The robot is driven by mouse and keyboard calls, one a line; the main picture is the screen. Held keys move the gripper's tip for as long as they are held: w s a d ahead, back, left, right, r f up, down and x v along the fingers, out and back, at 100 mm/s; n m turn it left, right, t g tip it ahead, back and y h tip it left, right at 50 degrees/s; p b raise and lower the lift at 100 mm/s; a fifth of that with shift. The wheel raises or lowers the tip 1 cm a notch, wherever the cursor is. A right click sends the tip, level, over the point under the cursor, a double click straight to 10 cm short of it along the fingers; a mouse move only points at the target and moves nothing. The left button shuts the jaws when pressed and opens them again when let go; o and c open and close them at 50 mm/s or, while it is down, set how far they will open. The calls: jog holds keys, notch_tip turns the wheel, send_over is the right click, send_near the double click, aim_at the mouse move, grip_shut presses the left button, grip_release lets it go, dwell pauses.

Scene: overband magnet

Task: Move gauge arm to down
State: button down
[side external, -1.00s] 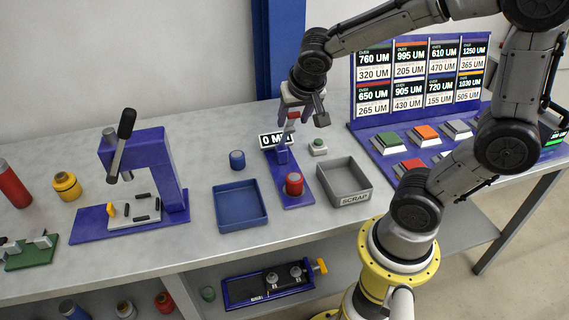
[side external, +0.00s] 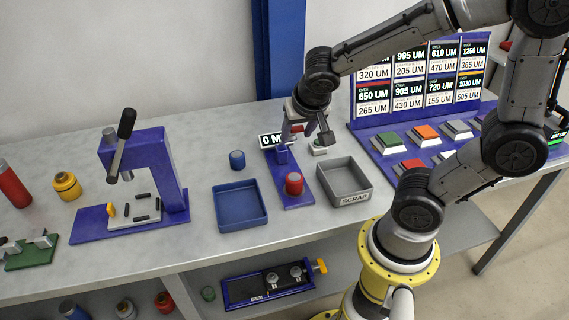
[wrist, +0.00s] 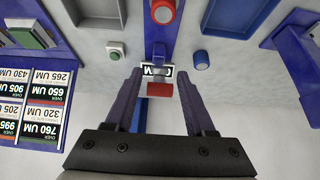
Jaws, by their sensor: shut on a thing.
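The gauge is a blue stand (side external: 282,158) with a small black and white display (side external: 270,140) that reads 0, its unit partly hidden. Its arm ends in a red grip (side external: 297,129), which also shows in the wrist view (wrist: 160,90). My gripper (side external: 298,131) is low over the back of the stand, with its fingers on both sides of the red grip, shut on it. In the wrist view my gripper (wrist: 159,76) frames the grip and the display. A red cylinder (side external: 294,184) stands on the front of the gauge base. The arm's pivot is hidden.
A grey SCRAP tray (side external: 366,180) and a green button (side external: 319,145) stand right of the gauge. A blue tray (side external: 241,228) and a blue cylinder (side external: 237,160) stand left. A blue press (side external: 165,165) is farther left, and a sign panel with buttons (side external: 386,148) is at right.

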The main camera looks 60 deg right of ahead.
jog(key=shift+s+a+f, duration=0.3)
jog(key=shift+a+f, duration=0.05)
jog(key=shift+f, duration=0.2)
jog(key=shift+s+a+f, duration=0.3)
jog(key=shift+s+f, duration=0.05)
jog(key=shift+f, duration=0.25)
jog(key=shift+s+a+f, duration=0.3)
jog(key=shift+a+f, duration=0.05)
jog(key=shift+f, duration=0.2)
jog(key=shift+s+a+f, duration=0.25)
jog(key=shift+f, duration=0.55)
jog(key=shift+s+a+f, duration=0.25)
jog(key=shift+f, duration=0.55)
jog(key=shift+s+a+f, duration=0.25)
jog(key=shift+f, duration=0.55)
jog(key=shift+s+a+f, duration=0.15)
jog(key=shift+f, duration=1.15)
jog(key=shift+s+a+f, duration=0.1)
jog(key=shift+f, duration=1.3)
